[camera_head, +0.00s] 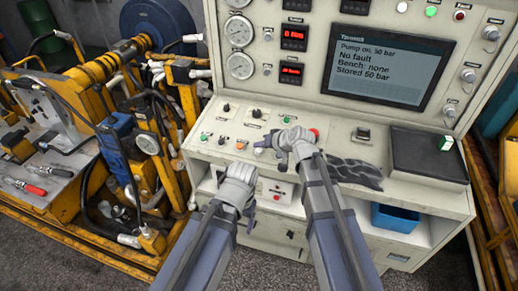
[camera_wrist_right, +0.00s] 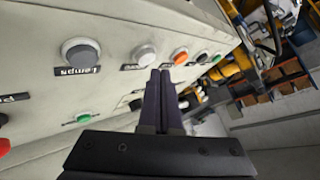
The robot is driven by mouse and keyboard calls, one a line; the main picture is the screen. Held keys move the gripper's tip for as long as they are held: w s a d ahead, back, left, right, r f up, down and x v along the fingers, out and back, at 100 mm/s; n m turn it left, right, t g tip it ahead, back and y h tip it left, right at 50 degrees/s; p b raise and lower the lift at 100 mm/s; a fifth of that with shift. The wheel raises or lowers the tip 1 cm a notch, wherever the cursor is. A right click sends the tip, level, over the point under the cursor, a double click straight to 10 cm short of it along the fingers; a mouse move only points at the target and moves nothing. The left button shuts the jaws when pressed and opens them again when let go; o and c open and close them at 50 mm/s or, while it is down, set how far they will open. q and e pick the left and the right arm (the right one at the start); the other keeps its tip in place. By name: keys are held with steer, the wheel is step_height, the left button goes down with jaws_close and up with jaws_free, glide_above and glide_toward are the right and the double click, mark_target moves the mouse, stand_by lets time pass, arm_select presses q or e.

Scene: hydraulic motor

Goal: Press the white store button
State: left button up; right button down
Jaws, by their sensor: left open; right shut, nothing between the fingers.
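In the right wrist view a white button (camera_wrist_right: 145,55) sits on the cream panel, between a grey button labelled "Lamps" (camera_wrist_right: 81,51) and an orange button (camera_wrist_right: 181,56). My right gripper (camera_wrist_right: 160,74) is shut and empty, its tips close beside the white button; I cannot tell whether they touch it. In the head view my right gripper (camera_head: 268,146) is over the desk part of the console, largely covering that button's area. My left gripper (camera_head: 240,172) is open, lower and to the left, in front of the desk edge.
The console screen (camera_head: 388,66) reads "Pump on, 50 bar", "No fault", "Bench: none", "Stored 50 bar". A red button (camera_head: 315,134) is near my right wrist. A black pad (camera_head: 428,153) lies at the desk's right. Yellow machinery (camera_head: 185,95) stands at left.

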steer(key=r+p, duration=0.5)
steer(key=shift+s+a, duration=0.1)
steer(key=shift+s, duration=0.25)
stand_by(0.3)
stand_by(0.4)
steer(key=s+d+f+n+g+h, duration=0.1)
steer(key=s+f+g+h, duration=0.1)
steer(key=s, duration=0.6)
steer(key=s+d+f+g+h, duration=0.2)
steer(key=s+f+g+h, duration=0.1)
steer(key=s, duration=0.6)
steer(key=s+d+f+n+g+h, duration=0.1)
steer(key=s+d+f+g+h, duration=0.1)
steer(key=s, duration=0.6)
steer(key=shift+s+d+f+n+g+h+b, duration=0.3)
steer(key=shift+f+g+h, duration=0.2)
steer(key=shift+f, duration=0.15)
